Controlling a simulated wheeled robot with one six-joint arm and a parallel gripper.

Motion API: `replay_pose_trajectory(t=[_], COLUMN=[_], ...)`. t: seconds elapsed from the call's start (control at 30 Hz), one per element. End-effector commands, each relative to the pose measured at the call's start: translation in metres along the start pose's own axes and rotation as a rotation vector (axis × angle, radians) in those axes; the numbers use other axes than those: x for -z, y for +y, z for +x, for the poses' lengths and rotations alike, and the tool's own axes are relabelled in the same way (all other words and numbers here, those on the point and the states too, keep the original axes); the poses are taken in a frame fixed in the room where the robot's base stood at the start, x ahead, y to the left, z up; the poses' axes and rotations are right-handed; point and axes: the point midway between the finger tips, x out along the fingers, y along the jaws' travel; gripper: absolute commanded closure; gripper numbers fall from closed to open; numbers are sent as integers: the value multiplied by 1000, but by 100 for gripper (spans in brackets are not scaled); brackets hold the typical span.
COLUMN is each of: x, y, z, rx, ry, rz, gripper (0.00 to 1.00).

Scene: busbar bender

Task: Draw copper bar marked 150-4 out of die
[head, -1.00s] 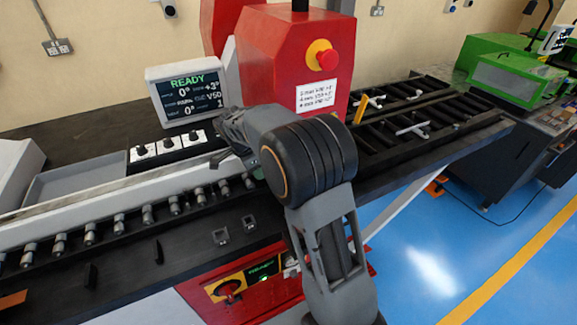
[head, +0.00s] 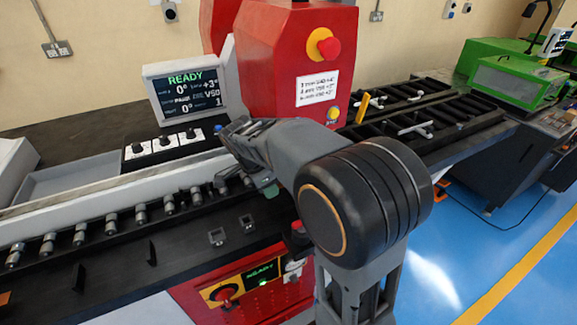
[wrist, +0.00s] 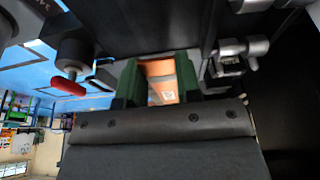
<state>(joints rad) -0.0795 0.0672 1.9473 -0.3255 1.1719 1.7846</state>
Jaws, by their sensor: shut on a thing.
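In the wrist view my gripper (wrist: 160,75) has its two green fingers closed on the sides of an orange copper bar (wrist: 162,70). A small pale mark shows on the bar, too small to read. In the head view my gripper (head: 268,190) is over the roller row in front of the red bender (head: 275,75); my wrist and arm cover most of it. The bar does not show clearly in the head view. The die is hidden behind my arm, so I cannot tell whether the bar is still inside it.
A screen (head: 186,90) reading READY stands left of the bender. The roller row (head: 110,223) runs left along the black bed. A slatted rack (head: 430,125) with clamps and a yellow piece extends right. A red-handled knob (wrist: 70,84) is close beside my gripper.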

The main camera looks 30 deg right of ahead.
Motion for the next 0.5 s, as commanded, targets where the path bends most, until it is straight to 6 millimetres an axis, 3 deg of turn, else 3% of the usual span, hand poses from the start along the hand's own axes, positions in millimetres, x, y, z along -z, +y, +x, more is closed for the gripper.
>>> replay_pose_trajectory(t=[0.5], x=[0], y=[44], z=[0], rx=[2], ry=[0], rz=[0], gripper=[97])
